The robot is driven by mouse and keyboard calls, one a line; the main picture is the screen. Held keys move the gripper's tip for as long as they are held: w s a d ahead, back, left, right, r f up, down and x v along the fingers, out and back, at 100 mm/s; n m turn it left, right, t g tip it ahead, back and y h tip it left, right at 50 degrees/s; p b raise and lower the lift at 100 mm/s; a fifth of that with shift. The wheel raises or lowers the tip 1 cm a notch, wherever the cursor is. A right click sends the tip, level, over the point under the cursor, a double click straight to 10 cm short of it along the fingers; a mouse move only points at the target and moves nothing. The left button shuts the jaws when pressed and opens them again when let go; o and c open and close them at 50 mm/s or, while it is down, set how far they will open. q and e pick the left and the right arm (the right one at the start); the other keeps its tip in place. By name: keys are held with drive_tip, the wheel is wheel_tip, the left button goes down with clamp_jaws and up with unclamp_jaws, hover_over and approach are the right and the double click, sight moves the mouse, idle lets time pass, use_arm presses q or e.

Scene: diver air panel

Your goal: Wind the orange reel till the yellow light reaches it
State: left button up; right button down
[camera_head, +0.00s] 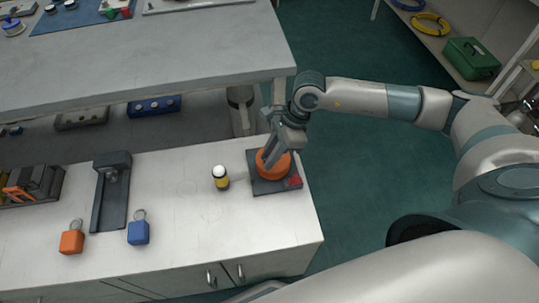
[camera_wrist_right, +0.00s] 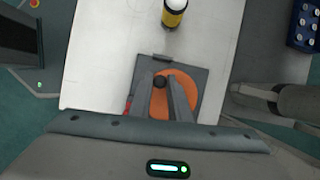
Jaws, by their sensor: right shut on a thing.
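The orange reel (camera_head: 274,175) sits on a dark square base plate (camera_head: 262,188) at the right end of the white counter. It also shows in the right wrist view (camera_wrist_right: 185,85), with a small black knob (camera_wrist_right: 160,82) at its edge. My right gripper (camera_head: 267,161) reaches down over the reel, its fingers shut on the knob. The yellow light (camera_head: 221,183), a yellow and black cylinder with a white top, stands upright on the counter left of the base plate, apart from it. It is partly cut off in the right wrist view (camera_wrist_right: 174,14). My left gripper is not in view.
Left of the light are a dark stand (camera_head: 108,195), a blue padlock-like block (camera_head: 138,231) and an orange one (camera_head: 72,240). The counter around the light is clear.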

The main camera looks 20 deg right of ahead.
sight(258, 154)
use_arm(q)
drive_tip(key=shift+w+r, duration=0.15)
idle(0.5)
